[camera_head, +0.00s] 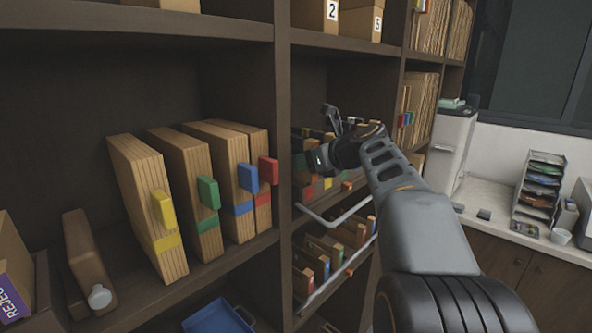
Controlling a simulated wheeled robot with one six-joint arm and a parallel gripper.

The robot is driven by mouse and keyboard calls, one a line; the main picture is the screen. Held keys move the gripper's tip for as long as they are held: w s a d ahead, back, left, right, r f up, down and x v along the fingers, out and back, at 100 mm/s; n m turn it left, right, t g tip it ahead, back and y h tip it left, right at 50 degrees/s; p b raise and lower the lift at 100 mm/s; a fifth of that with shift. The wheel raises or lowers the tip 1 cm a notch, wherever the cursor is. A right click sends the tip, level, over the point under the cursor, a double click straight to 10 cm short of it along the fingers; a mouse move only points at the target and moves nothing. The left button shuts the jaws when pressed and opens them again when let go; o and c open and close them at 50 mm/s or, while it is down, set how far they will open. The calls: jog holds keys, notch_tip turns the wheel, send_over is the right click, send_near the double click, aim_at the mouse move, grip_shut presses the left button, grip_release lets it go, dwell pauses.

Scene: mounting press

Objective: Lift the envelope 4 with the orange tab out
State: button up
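My gripper (321,138) is in front of the middle shelf bay, at the upper row of envelopes (328,183). Its two fingers look spread apart, and I see nothing held between them. The row is partly hidden behind my gripper and arm. Coloured tabs show there, among them red, yellow and green. A small orange piece (347,186) shows at the right end of this row. I cannot tell whether it is a tab on an envelope, and no number 4 is readable.
A lower row of tabbed envelopes (322,262) stands below, behind a light rail (338,216). A blue tray (217,320) lies below. A dark upright (283,150) divides the bays.

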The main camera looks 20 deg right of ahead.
grip_shut()
jog(key=shift+r, duration=0.15)
dwell(0.4)
notch_tip(320, 180, up, 7)
jog(key=shift+p, duration=0.45)
jog(key=s+d+b, duration=0.2)
jog(key=s+d, duration=0.1)
jog(key=s, duration=0.5)
jog(key=s+d+b, duration=0.2)
jog(key=s+d, duration=0.2)
jog(key=s, duration=0.4)
jog(key=shift+s+d, duration=0.2)
jog(key=shift+d, duration=0.05)
